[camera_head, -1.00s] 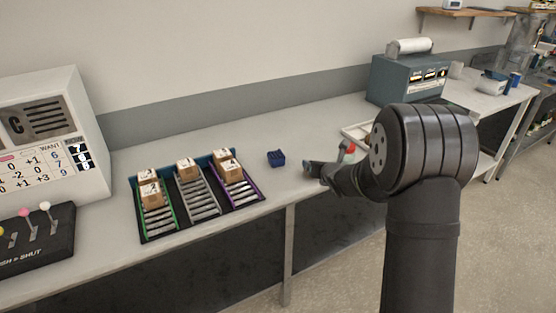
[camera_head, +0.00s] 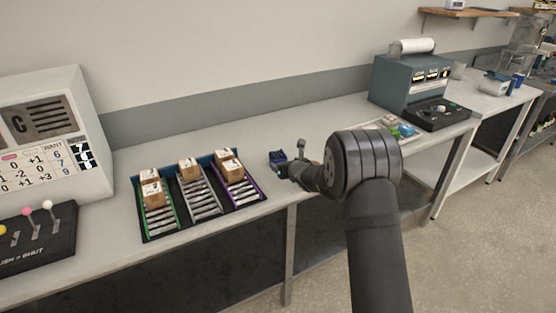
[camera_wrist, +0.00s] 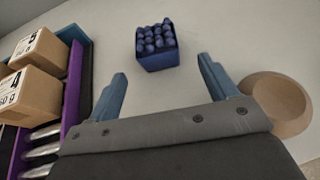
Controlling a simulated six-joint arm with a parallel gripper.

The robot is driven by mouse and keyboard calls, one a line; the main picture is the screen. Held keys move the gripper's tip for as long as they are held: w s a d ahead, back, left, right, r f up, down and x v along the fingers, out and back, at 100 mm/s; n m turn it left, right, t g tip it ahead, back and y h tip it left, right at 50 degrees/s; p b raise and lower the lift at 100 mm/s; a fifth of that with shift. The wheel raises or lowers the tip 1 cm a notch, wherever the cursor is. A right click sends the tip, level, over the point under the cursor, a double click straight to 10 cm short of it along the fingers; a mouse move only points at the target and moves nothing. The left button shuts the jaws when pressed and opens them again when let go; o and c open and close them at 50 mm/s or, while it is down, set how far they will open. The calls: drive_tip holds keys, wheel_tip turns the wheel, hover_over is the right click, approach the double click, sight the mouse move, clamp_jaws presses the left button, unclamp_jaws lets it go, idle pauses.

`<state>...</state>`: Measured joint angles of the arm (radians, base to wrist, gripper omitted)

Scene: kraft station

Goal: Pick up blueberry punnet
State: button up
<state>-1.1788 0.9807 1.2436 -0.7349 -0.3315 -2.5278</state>
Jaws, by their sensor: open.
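The blueberry punnet (camera_head: 277,157) is a small dark blue box on the grey-white bench, to the right of the sorting lanes. In the wrist view the punnet (camera_wrist: 156,45) stands upright, filled with several round blue berries. My gripper (camera_wrist: 163,75) is open, its two blue-grey fingers apart and empty. The punnet lies ahead of the fingertips, in line with the gap between them and not between the fingers. In the head view my gripper (camera_head: 290,170) is close beside the punnet's right side, partly hidden by my own wrist.
A rack of lanes (camera_head: 143,223) with several cardboard boxes (camera_head: 189,168) is left of the punnet. A round tan dish (camera_wrist: 280,104) sits by the right finger. A tray of small items (camera_head: 403,131) and a blue-grey machine (camera_head: 408,84) stand further right. The bench behind the punnet is clear.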

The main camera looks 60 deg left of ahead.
sight(281, 160)
drive_tip(key=shift+x, duration=2.95)
drive_tip(key=shift+s, duration=0.15)
drive_tip(key=c, duration=1.1)
